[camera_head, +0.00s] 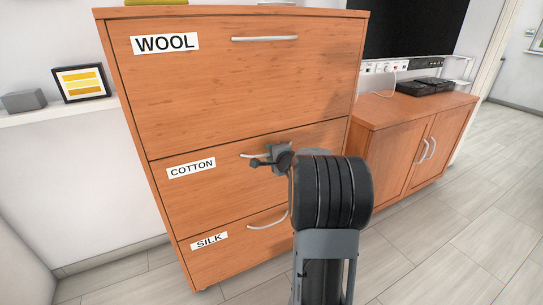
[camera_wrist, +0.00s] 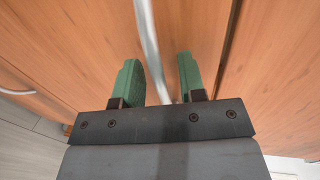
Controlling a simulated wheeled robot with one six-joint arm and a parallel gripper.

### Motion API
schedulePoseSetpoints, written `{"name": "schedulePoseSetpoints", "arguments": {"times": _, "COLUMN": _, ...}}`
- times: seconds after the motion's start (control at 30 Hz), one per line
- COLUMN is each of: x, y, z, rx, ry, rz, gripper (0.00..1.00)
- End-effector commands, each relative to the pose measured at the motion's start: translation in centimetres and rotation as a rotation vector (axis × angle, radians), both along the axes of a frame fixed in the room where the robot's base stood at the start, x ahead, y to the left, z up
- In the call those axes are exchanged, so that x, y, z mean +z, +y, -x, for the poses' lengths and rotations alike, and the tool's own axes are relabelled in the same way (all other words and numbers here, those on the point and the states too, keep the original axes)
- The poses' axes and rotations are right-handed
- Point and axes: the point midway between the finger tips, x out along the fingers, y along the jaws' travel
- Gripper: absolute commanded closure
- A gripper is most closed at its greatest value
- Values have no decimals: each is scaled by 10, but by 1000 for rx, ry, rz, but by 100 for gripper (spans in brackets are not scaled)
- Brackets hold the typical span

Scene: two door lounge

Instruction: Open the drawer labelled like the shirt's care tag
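A wooden cabinet has three stacked drawers, all shut: the WOOL drawer (camera_head: 240,85) on top, the COTTON drawer (camera_head: 222,191) in the middle and the SILK drawer (camera_head: 220,260) at the bottom. Each has a pale bar handle. My gripper (camera_head: 266,158) is at the COTTON drawer's handle (camera_head: 250,155), and my arm hides part of that drawer front. In the wrist view, my gripper (camera_wrist: 160,78) has its two green fingers apart. A pale bar handle (camera_wrist: 148,40) runs into the gap between them, with space on both sides. No shirt or care tag is in view.
A low wooden cabinet (camera_head: 395,165) with two doors stands to the right, bearing dark devices (camera_head: 420,87). A wall shelf (camera_head: 60,115) at left holds a framed picture (camera_head: 82,83) and a grey block (camera_head: 23,101). Floor (camera_head: 460,240) is clear at lower right.

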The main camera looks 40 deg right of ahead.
Motion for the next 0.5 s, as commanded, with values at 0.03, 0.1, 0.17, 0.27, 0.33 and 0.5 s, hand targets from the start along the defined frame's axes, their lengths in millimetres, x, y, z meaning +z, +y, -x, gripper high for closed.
{"name": "schedulePoseSetpoints", "arguments": {"times": 0.03, "x": 0, "y": 0, "z": -1, "rx": 0, "ry": 0, "rz": 0, "gripper": 63}}
{"name": "schedulePoseSetpoints", "arguments": {"times": 0.1, "x": 0, "y": 0, "z": -1, "rx": 0, "ry": 0, "rz": 0, "gripper": 63}}
{"name": "schedulePoseSetpoints", "arguments": {"times": 0.17, "x": 0, "y": 0, "z": -1, "rx": 0, "ry": 0, "rz": 0, "gripper": 63}}
{"name": "schedulePoseSetpoints", "arguments": {"times": 0.27, "x": 0, "y": 0, "z": -1, "rx": 0, "ry": 0, "rz": 0, "gripper": 64}}
{"name": "schedulePoseSetpoints", "arguments": {"times": 0.33, "x": 0, "y": 0, "z": -1, "rx": 0, "ry": 0, "rz": 0, "gripper": 70}}
{"name": "schedulePoseSetpoints", "arguments": {"times": 0.5, "x": 0, "y": 0, "z": -1, "rx": 0, "ry": 0, "rz": 0, "gripper": 87}}
